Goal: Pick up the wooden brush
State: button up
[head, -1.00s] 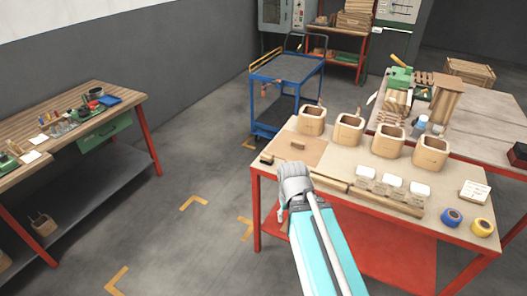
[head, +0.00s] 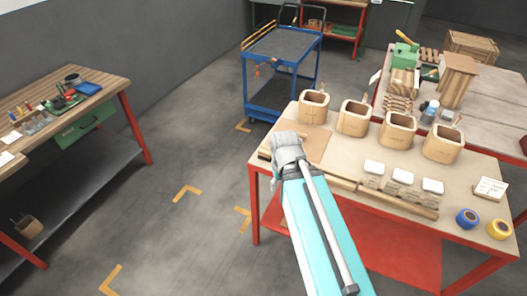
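What looks like the wooden brush (head: 264,153), a small wooden piece with a dark edge, lies at the left end of the red-legged table (head: 330,172). It is partly hidden by my arm. My gripper (head: 287,140) is over that left end, just right of this piece in the picture. The grey wrist and the arm cover the fingers, so I cannot tell whether they are open or shut, or whether they touch anything.
A brown board (head: 318,146) lies beside my gripper. Several wooden coil boxes (head: 353,118) stand along the back. White-topped blocks (head: 403,177), a blue tape roll (head: 467,218) and a yellow one (head: 499,229) are to the right.

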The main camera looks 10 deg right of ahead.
aim_at(265, 150)
jog(key=o, duration=0.4)
jog(key=shift+w, duration=0.2)
jog(key=shift+o, duration=0.8)
jog(key=w+n, duration=1)
jog(key=w, duration=1.8)
jog(key=shift+n, duration=0.4)
jog(key=shift+d+r, duration=0.1)
jog(key=shift+r, duration=0.05)
notch_tip(265, 150, down, 9)
jog(key=b, duration=0.8)
jog(key=shift+r, duration=0.15)
